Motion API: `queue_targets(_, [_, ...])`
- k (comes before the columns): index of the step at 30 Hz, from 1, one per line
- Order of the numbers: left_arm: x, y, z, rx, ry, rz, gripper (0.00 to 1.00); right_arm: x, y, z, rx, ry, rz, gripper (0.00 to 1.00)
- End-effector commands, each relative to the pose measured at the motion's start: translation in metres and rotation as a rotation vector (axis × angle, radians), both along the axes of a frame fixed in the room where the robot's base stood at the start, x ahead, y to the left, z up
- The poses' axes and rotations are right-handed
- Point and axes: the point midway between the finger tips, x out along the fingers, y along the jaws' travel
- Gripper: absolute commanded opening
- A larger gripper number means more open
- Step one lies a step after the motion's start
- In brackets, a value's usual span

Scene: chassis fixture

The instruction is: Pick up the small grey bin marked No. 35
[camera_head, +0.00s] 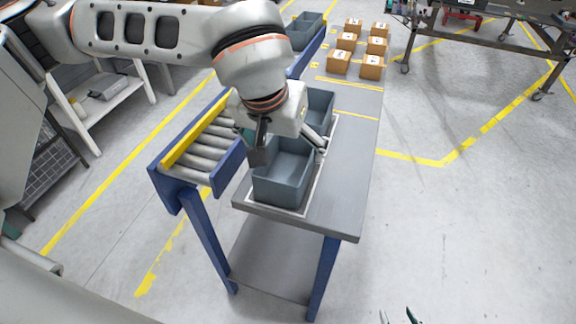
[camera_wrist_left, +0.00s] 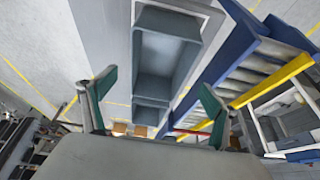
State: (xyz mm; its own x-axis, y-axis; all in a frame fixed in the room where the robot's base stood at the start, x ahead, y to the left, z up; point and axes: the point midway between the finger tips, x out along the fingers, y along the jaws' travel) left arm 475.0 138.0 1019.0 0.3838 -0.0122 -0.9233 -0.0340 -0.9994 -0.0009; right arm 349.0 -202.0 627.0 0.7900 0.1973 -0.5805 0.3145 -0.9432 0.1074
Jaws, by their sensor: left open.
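A grey open bin (camera_head: 283,183) stands at the near end of the grey table, inside a white outline, and looks empty. A second grey bin (camera_head: 320,100) stands just behind it, partly hidden by my left gripper. In the left wrist view the nearer bin (camera_wrist_left: 165,50) is above the second bin (camera_wrist_left: 150,115). No number is readable on either. My left gripper (camera_head: 290,148) is open and empty, over the far part of the nearer bin; its fingers (camera_wrist_left: 157,84) are spread. My right gripper (camera_head: 398,316) shows only its separated fingertips at the bottom edge.
A blue-framed roller conveyor (camera_head: 205,145) with a yellow rail stands left of the table (camera_head: 350,165). Several cardboard boxes (camera_head: 338,62) sit at the table's far end. Another grey bin (camera_head: 307,28) is farther back.

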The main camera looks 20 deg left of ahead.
Motion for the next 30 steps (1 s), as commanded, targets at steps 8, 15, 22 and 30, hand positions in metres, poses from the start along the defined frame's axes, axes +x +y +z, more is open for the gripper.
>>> queue_targets(8, [0.011, -0.003, -0.031, 0.0, 0.004, 0.001, 0.88, 0.001, 0.0, 0.002, -0.001, 0.0, 0.001, 0.4])
queue_targets(15, [0.019, -0.003, -0.048, -0.001, 0.001, 0.0, 0.88, 0.007, 0.001, 0.009, 0.002, -0.015, 0.0, 0.4])
queue_targets(22, [0.019, -0.003, -0.048, -0.001, 0.0, 0.0, 0.8, 0.007, 0.001, 0.01, 0.003, -0.017, 0.0, 0.4])
queue_targets(30, [0.019, -0.003, -0.048, -0.001, 0.0, 0.0, 0.43, 0.006, 0.001, 0.007, 0.002, -0.013, 0.0, 0.4])
